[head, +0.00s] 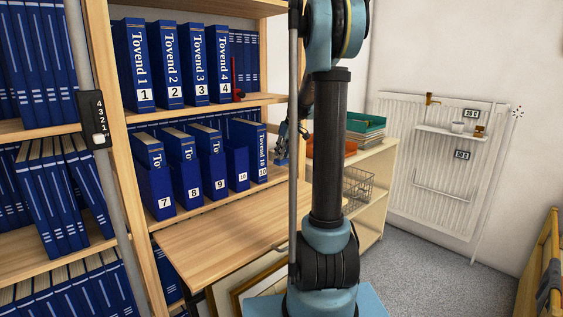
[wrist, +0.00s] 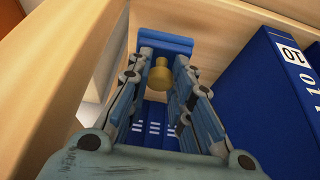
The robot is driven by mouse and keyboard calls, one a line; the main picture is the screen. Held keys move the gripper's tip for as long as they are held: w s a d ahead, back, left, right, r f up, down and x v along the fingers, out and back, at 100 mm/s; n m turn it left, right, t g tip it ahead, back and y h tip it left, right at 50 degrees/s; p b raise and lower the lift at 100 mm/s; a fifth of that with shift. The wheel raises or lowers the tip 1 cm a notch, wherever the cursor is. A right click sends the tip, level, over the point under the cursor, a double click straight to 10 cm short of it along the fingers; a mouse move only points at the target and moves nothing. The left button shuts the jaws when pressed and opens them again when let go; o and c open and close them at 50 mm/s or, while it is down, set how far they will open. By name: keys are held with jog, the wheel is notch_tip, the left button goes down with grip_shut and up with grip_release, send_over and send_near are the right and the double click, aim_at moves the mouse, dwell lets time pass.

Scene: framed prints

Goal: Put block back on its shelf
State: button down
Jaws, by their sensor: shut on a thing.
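In the wrist view, a round brass-coloured knob (wrist: 158,76) sits between the fingers of my gripper (wrist: 160,62). A blue block-like piece (wrist: 165,43) lies just beyond the fingertips. The knob seems to belong to it, but I cannot see the join. My gripper is shut on the knobbed block. The block cannot be made out there. The wooden shelf (head: 203,206) carries this row, and its wooden side (wrist: 68,62) is close left of the fingers.
Blue book 10 (wrist: 275,95) stands close to the right of my gripper. Several blue numbered books (head: 165,62) fill the upper shelf, with a red object (head: 237,82) at their right. A wooden board (head: 225,240) juts out below. A low cabinet (head: 372,170) stands right of my arm.

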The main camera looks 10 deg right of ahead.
jog(key=shift+f, duration=1.75)
jog(key=c, duration=1.4)
grip_release()
jog(key=shift+f, duration=0.1)
jog(key=shift+c, duration=0.2)
jog(key=v, duration=1.2)
